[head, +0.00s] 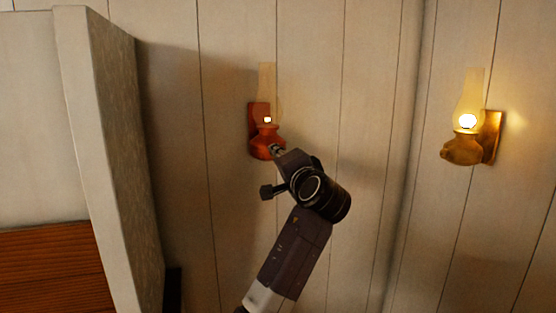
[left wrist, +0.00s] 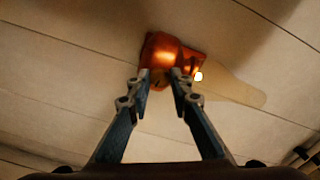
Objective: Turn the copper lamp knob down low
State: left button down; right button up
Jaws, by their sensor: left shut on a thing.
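The copper lamp (head: 264,138) hangs on the plank wall, on a reddish back plate, with a clear glass chimney (head: 267,85). A small, dim flame (head: 267,119) shows at the base of the chimney. In the left wrist view the lamp's shiny body (left wrist: 168,52) lies just beyond my fingertips, with its flame to the right. My left gripper (left wrist: 160,82) is shut on the lamp's knob, which is mostly hidden between the fingertips. In the head view my left gripper (head: 276,150) meets the front of the lamp body from below right. My right gripper is out of view.
A brass lamp (head: 463,149) with a larger, brighter flame hangs on the wall to the right, past the corner. A pale upright panel (head: 100,150) stands at left, with reddish wood (head: 45,268) below it. The wall between the lamps is bare.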

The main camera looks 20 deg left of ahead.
pick_arm(q)
jog(key=shift+f, duration=0.25)
jog(key=c, duration=1.7)
grip_release()
jog(key=shift+r, duration=0.15)
jog(key=shift+c, duration=0.2)
jog(key=shift+s, duration=0.1)
jog(key=v, duration=1.2)
